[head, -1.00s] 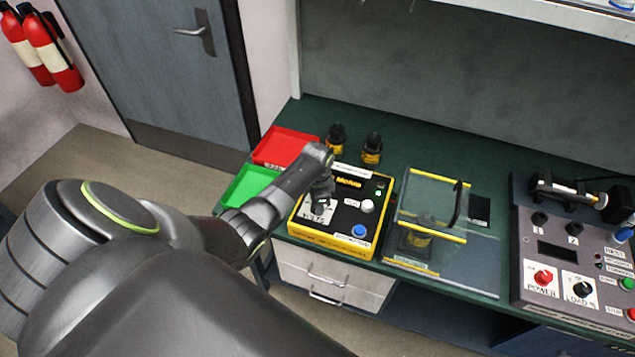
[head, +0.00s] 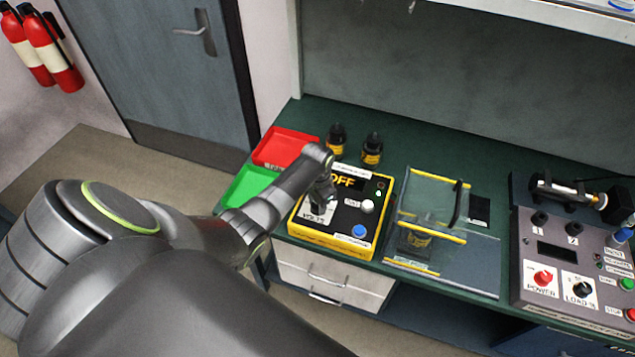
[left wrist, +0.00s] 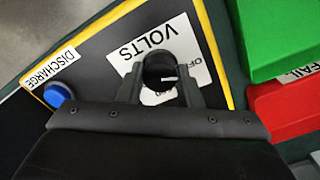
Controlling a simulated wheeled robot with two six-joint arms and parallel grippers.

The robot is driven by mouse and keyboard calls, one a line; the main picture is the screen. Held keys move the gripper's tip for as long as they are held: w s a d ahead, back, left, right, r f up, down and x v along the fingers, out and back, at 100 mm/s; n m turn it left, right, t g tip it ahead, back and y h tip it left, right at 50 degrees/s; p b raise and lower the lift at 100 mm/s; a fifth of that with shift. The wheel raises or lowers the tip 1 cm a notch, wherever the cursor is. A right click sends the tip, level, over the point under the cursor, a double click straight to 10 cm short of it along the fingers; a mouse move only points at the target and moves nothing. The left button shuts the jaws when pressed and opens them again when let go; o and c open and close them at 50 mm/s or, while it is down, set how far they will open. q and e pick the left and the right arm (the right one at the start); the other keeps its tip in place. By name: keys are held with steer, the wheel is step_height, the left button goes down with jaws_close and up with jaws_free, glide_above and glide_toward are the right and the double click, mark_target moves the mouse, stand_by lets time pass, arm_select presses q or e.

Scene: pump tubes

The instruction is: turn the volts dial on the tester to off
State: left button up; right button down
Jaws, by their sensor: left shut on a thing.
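The tester (head: 333,240) is a black-faced box with a yellow edge on the green bench. The black volts dial (left wrist: 158,68) sits on a white VOLTS label (left wrist: 128,62), with part of the word OFF at the label's edge. A white mark on the dial points toward the right of the left wrist view, near that lettering. My left gripper (left wrist: 160,84) is shut on the dial, one finger on each side. In the head view my left gripper (head: 322,194) hides most of the dial. My right gripper is not in view.
A blue button (head: 359,230) and a white knob (head: 367,206) are close by on the tester. A red tray (head: 285,146) and a green tray (head: 250,185) lie left of it. Two black-and-yellow parts stand behind. A clear guarded fixture (head: 432,215) stands to the right.

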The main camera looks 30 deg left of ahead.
mark_target(317, 205)
arm_select(q)
steer(key=shift+w+r, duration=0.1)
steer(key=o, duration=1)
steer(key=shift+r, duration=8.7)
steer(key=shift+f, duration=0.1)
